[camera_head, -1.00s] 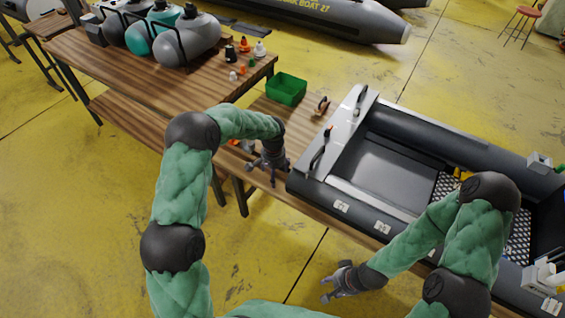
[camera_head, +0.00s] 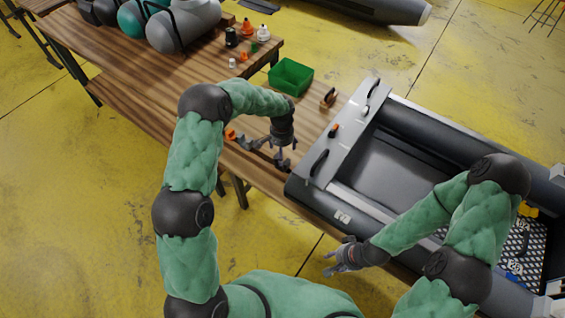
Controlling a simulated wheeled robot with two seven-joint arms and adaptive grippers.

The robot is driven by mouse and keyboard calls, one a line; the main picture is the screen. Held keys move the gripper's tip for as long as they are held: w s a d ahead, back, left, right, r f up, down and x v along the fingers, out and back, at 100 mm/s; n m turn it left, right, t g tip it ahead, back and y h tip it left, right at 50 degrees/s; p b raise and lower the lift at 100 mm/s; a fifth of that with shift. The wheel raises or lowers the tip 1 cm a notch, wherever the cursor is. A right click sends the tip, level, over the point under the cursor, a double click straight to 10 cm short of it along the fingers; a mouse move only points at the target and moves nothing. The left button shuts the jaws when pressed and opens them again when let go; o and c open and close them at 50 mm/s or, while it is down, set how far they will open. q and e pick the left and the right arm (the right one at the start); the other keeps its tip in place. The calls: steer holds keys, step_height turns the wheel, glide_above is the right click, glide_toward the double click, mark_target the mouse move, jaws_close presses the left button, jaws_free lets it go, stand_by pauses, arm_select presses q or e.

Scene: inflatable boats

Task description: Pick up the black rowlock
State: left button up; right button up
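I cannot single out the black rowlock with certainty. Small black fittings show on the boat's grey transom: a curved piece (camera_head: 319,163) near the front, another (camera_head: 372,88) at the back, and a black piece with an orange top (camera_head: 334,130) between them. My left gripper (camera_head: 265,156) is over the wooden table just left of the boat, pointing down with its fingers spread; I see nothing held between them. My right gripper (camera_head: 331,264) is low in front of the boat, off the table, with its fingers apart and empty.
A green bin (camera_head: 291,77) and a brown clamp-like piece (camera_head: 328,98) stand on the table behind my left gripper. An orange item (camera_head: 230,134) lies left of it. The inflatable boat (camera_head: 393,150) fills the right.

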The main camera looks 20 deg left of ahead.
arm_select(q)
step_height(320, 180, down, 4)
steer(key=shift+w+r+b, duration=0.1)
steer(key=shift+r+b, duration=0.15)
steer(key=shift+b, duration=0.1)
steer(key=f, duration=0.1)
steer(key=f+b, duration=0.1)
steer(key=f, duration=0.1)
steer(key=f+b, duration=0.1)
steer(key=f, duration=0.1)
steer(key=shift+a, duration=0.3)
steer(key=c, duration=1.5)
